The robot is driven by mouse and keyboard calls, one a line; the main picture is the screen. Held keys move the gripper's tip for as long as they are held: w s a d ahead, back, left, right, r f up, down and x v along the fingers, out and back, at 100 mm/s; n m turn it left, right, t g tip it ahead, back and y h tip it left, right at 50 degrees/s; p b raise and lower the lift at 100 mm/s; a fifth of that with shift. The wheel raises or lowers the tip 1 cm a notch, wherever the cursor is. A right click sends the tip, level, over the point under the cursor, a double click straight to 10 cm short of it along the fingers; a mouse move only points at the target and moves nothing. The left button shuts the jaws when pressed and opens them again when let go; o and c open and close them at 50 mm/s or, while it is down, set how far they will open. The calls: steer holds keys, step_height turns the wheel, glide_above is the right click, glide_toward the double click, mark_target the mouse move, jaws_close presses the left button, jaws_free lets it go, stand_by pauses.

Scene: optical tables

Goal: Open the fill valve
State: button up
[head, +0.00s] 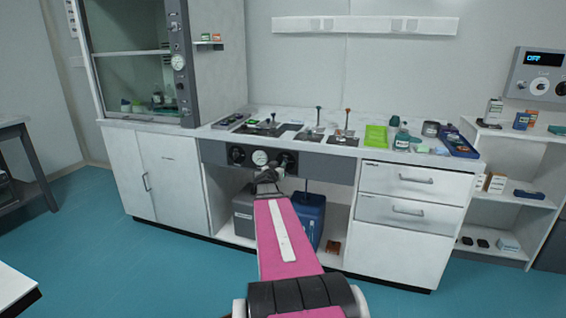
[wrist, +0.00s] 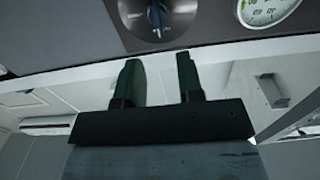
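A dark panel (head: 222,153) under the bench top carries a round gauge (head: 260,158) with a black knob (head: 237,154) to its left and another black knob (head: 285,161) to its right. No readable label tells which is the fill valve. In the wrist view, a round dark dial with a pointed lever handle (wrist: 156,16) shows at the top, left of part of the gauge (wrist: 262,8). My gripper (wrist: 161,64) is open, its two fingers apart and empty below that handle, not touching it. In the head view my gripper (head: 268,176) is just below the gauge.
Below the panel is an open bay with a grey box (head: 243,216) and a blue container (head: 310,218). White doors (head: 172,185) flank it left, drawers (head: 405,180) right. The bench top above holds several small items. The floor in front is clear.

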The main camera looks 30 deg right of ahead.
mark_target(284, 160)
steer(key=x, duration=0.7)
steer(key=shift+w+d, duration=0.1)
steer(key=shift+c, duration=0.3)
jaws_close()
